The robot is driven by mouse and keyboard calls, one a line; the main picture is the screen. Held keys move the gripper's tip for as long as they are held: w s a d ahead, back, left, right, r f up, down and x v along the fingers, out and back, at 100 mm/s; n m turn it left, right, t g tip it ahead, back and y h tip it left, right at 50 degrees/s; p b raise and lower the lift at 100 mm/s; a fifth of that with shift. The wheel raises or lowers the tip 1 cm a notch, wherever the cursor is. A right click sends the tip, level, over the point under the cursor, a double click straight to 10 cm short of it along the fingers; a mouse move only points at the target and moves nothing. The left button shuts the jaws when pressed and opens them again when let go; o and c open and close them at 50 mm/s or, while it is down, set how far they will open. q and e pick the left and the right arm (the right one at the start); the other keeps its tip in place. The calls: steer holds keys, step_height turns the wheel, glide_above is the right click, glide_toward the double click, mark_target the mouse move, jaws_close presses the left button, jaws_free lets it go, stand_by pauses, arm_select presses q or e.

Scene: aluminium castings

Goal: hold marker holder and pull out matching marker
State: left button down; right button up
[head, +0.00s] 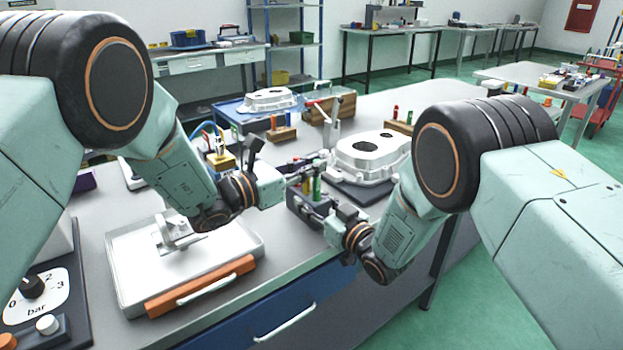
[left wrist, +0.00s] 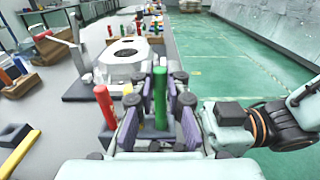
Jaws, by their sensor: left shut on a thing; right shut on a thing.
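The dark marker holder (head: 303,205) stands near the front edge of the grey bench, with green showing upright above it. The green marker (left wrist: 160,98) stands between the fingers of my left gripper (head: 311,171), which is shut on it from above the holder. Its lower end meets the dark holder, and I cannot tell how deep it sits. A red marker (left wrist: 105,105) stands to the left of the fingers in the left wrist view. My right gripper (head: 332,217) is shut on the holder from the right. Its fingertips are partly hidden.
A white casting (head: 370,155) lies behind the grippers on a dark plate. A white tray-like case (head: 130,260) with an orange-handled front lies at left. Wooden blocks with markers (head: 281,133) stand farther back.

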arm_select(q)
step_height(320, 180, up, 8)
steer(key=shift+f, duration=0.15)
arm_select(e)
steer(key=o, duration=1.3)
